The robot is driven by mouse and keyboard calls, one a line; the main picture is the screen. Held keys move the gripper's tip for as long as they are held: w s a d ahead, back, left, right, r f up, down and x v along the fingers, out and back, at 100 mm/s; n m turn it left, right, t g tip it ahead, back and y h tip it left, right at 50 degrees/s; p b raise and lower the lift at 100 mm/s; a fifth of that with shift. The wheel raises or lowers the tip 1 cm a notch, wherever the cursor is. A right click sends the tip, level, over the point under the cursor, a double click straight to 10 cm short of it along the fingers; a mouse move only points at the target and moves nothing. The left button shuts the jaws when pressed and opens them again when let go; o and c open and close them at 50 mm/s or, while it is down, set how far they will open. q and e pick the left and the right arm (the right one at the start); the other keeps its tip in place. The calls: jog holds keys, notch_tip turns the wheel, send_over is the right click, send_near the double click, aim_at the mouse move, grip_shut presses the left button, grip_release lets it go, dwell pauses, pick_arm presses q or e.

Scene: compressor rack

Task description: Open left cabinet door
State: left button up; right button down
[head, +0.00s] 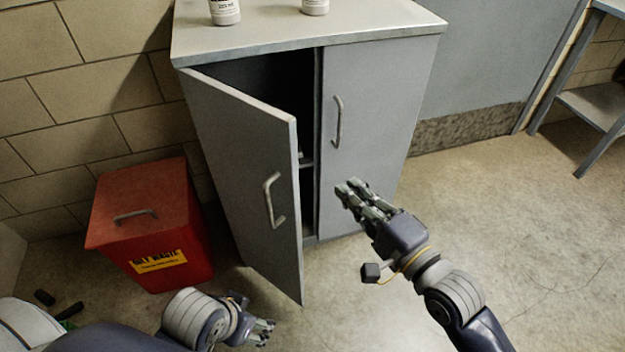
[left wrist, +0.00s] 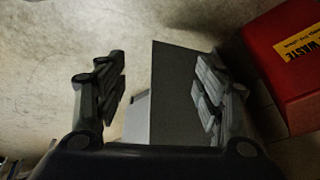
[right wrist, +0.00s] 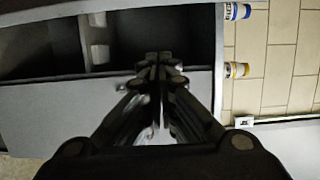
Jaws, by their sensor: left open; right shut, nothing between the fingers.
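The grey cabinet's left door (head: 245,170) stands partly open, swung out toward me, with its handle (head: 273,200) on the outer face. The right door (head: 370,130) is closed. My left gripper (head: 262,333) is open and low, near the left door's bottom corner and apart from its handle. In the left wrist view a grey panel (left wrist: 172,95), apparently the door, shows between and behind the open fingers; I cannot tell if they touch it. My right gripper (head: 350,190) is shut and empty, in front of the right door. The right wrist view shows its closed fingers (right wrist: 160,62) before the cabinet's dark opening.
A red oily-waste bin (head: 160,215) stands on the floor left of the cabinet, close to the open door. Bottles (head: 224,10) stand on the cabinet top. A grey shelf unit (head: 590,105) is at the far right. The floor at right is clear.

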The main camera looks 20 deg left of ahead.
pick_arm(q)
jog(key=w+d+r+t+h+b, duration=0.1)
jog(key=w+d+r+t+b, duration=0.1)
jog(key=w, duration=0.7)
jog(key=shift+w+d+r+t, duration=0.15)
jog(key=shift+d+r+t, duration=0.3)
jog(key=shift+t, duration=0.95)
pick_arm(e)
jog(key=w+a, duration=0.1)
jog(key=a, duration=0.6)
jog(key=shift+w+a, duration=0.2)
jog(key=shift+a, duration=0.1)
